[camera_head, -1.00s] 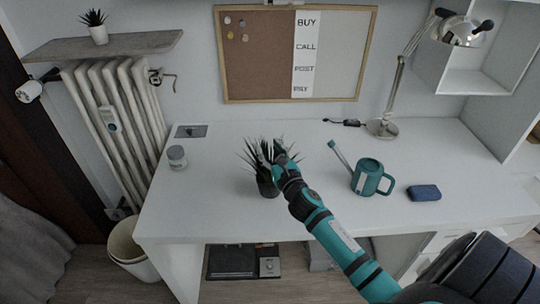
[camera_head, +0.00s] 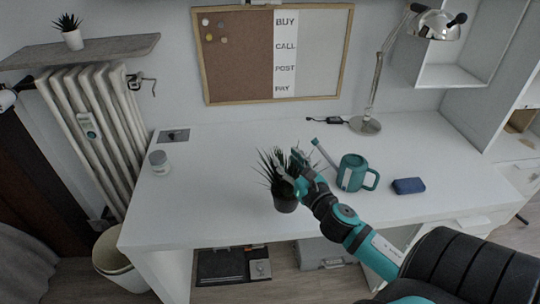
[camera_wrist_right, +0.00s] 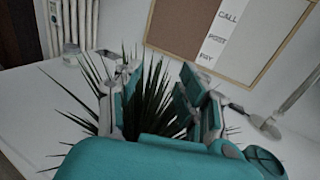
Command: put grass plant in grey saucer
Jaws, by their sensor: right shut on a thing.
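The grass plant, with spiky dark green leaves in a dark pot (camera_head: 286,203), is over the front middle of the white desk (camera_head: 215,215). My right gripper (camera_head: 290,182) reaches in from the right and is shut on the plant at its leaves and pot top. The wrist view shows the leaves (camera_wrist_right: 152,95) between and around the two fingers (camera_wrist_right: 158,105); the pot is hidden there. I cannot tell whether the pot is clear of the desk. I cannot make out a grey saucer in either view. My left gripper is not in view.
A teal watering can (camera_head: 352,174) stands just right of the gripper, its spout towards the plant. A blue block (camera_head: 408,186) and a lamp (camera_head: 366,125) are further right. A small jar (camera_head: 159,163) stands left. The desk between jar and plant is clear.

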